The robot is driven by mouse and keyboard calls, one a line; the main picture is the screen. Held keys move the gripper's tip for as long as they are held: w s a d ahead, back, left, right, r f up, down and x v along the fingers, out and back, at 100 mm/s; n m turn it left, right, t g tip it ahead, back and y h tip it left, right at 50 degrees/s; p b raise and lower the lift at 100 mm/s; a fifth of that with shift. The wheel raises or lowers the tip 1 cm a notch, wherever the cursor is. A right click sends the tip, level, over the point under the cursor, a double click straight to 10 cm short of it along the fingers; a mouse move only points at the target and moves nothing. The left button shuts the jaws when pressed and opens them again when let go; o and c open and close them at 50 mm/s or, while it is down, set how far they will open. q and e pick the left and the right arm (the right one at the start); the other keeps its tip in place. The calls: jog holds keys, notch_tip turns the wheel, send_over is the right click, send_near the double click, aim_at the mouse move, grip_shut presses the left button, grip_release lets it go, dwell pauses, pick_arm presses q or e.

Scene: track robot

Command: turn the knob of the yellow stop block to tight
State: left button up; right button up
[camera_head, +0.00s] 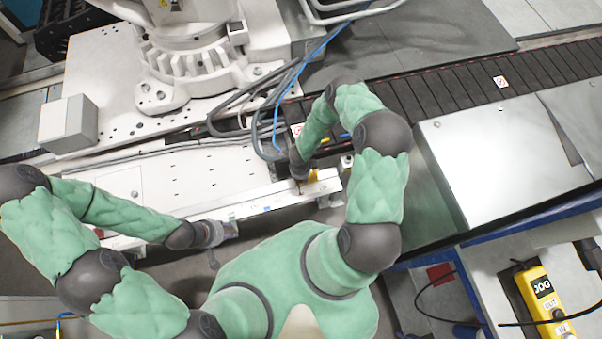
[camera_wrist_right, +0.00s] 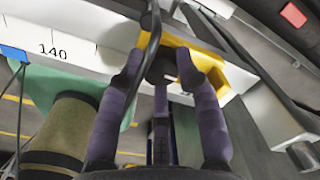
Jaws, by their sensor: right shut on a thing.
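The yellow stop block (camera_head: 313,175) sits on the white rail (camera_head: 270,197), and only a small part of it shows beside my right gripper (camera_head: 301,180) in the head view. In the right wrist view the yellow stop block (camera_wrist_right: 213,62) is larger, at the top centre. Its dark round knob (camera_wrist_right: 161,68) lies between the purple fingertips of my right gripper (camera_wrist_right: 162,75), which is shut on it. The knob's exact angle cannot be read. My left gripper (camera_head: 213,236) is by the left part of the rail, away from the block; its fingers are too small to judge.
A scale reading 140 (camera_wrist_right: 52,50) runs along the rail. A dark cable crosses near the knob in the right wrist view. A blue cable (camera_head: 276,125) and dark hoses hang behind my right forearm. A roller conveyor (camera_head: 450,85) and a metal cabinet (camera_head: 500,160) stand to the right.

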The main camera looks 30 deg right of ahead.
aim_at(299, 182)
jog(key=shift+w, duration=0.1)
dwell(0.3)
jog(key=o, duration=1.2)
jog(key=shift+c, duration=0.2)
notch_tip(299, 182, up, 12)
jog(key=shift+s+a, duration=0.25)
jog(key=shift+s, duration=0.05)
jog(key=s+a+r+n+y, duration=0.2)
jog(key=s+a+n, duration=0.3)
jog(key=n, duration=0.7)
jog(key=s+a+r+n+y, duration=0.2)
jog(key=s+a+n, duration=0.3)
jog(key=a+n, duration=0.4)
jog(key=r+n, duration=0.1)
jog(key=n, duration=0.3)
jog(key=shift+s+r, duration=0.3)
jog(key=shift+s, duration=0.05)
